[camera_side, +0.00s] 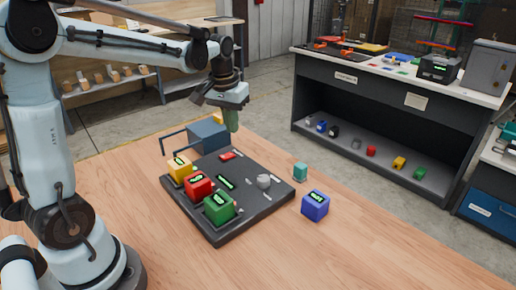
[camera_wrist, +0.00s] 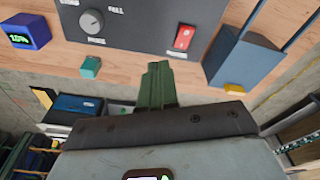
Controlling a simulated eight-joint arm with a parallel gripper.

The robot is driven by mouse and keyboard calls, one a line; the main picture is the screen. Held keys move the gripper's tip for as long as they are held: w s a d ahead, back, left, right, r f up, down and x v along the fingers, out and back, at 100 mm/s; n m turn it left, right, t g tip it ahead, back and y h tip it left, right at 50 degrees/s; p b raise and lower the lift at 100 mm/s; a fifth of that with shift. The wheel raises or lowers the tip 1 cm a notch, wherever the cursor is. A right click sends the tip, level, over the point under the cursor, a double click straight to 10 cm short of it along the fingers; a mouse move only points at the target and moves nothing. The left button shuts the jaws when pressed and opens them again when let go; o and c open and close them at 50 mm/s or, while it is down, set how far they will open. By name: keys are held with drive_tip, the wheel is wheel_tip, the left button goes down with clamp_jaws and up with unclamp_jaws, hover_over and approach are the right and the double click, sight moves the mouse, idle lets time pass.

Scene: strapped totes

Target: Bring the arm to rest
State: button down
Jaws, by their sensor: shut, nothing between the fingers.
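My gripper (camera_side: 232,122) hangs over the far side of the table, close to a blue-grey box with rod handles (camera_side: 208,134) in the side view. Its green fingers (camera_wrist: 157,84) are together in the wrist view, with nothing between them. Below and in front lies a dark panel (camera_side: 218,230). A yellow block (camera_side: 180,169), a red block (camera_side: 199,187) and a green block (camera_side: 219,208), each with a lit display, sit along its left edge. The panel also carries a grey knob (camera_side: 264,181) and a red switch (camera_side: 227,156).
On the wooden table (camera_side: 350,250), a blue block (camera_side: 315,205) and a small teal cube (camera_side: 300,172) stand right of the panel. The table's front right is clear. A dark workbench (camera_side: 395,130) with tools and blocks stands behind, across a floor gap.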

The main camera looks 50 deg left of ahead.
drive_tip(key=s+d+m+t, duration=0.1)
drive_tip(key=s+d+t, duration=0.1)
drive_tip(key=s+d, duration=0.1)
drive_tip(key=s+d+m+t, duration=0.1)
drive_tip(key=s+d+m, duration=0.1)
drive_tip(key=s+d, duration=0.2)
drive_tip(key=s+d+m+t, duration=0.1)
drive_tip(key=s+d+t, duration=0.1)
drive_tip(key=s+d, duration=0.2)
drive_tip(key=shift+d+f+m+t, duration=0.15)
drive_tip(key=shift+d+m+t, duration=0.15)
idle(0.5)
